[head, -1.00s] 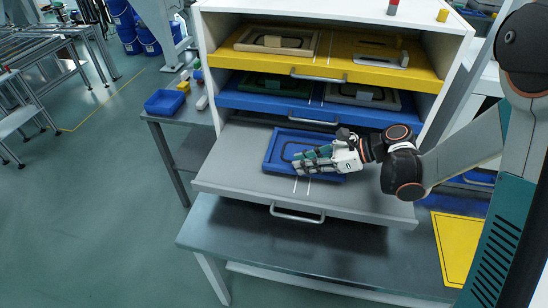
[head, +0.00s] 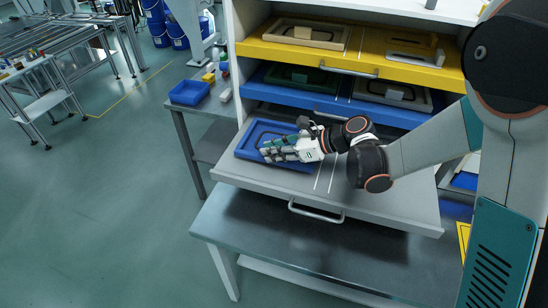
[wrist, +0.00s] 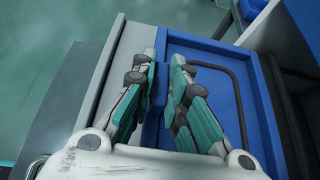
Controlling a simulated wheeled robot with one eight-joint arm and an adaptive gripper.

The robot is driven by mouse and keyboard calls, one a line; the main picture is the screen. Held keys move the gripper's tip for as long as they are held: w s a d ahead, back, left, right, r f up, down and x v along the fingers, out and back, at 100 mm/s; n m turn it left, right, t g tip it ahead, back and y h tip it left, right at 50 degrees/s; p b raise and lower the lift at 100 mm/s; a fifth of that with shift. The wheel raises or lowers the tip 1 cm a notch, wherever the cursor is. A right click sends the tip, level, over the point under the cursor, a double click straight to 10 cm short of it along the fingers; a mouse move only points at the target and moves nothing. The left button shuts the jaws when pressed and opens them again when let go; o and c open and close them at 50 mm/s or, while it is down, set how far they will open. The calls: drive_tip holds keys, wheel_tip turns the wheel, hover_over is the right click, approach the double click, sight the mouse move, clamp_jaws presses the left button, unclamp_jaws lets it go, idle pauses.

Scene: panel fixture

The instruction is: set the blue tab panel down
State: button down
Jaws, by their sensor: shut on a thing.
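The blue tab panel (head: 247,151) is a flat blue tray-like plate with a raised rim and a black loop on its face. It is over the left part of the open grey drawer (head: 385,205), left of the drawer's two white lines. My gripper (head: 268,151) reaches over the panel from the right. In the wrist view, my gripper's teal-padded fingers (wrist: 167,82) are closed on the upright blue tab, with the panel (wrist: 217,87) around and below them. The fingers hide part of the tab. I cannot tell whether the panel's underside touches the drawer floor.
Above are a blue drawer (head: 290,94) and a yellow drawer (head: 375,60) holding other panels. The grey drawer's right part is bare. A steel table (head: 290,235) stands below. A blue bin (head: 189,93) is at the left.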

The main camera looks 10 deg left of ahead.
wheel_tip(320, 180, down, 2)
drive_tip(key=shift+w+f, duration=0.1)
drive_tip(key=c, duration=1.6)
unclamp_jaws()
drive_tip(key=shift+d+r, duration=0.2)
drive_tip(key=shift+r, duration=0.05)
drive_tip(key=p+v, duration=0.2)
drive_tip(key=v, duration=0.9)
drive_tip(key=shift+d+r+p, duration=0.15)
drive_tip(key=shift+d+p, duration=0.15)
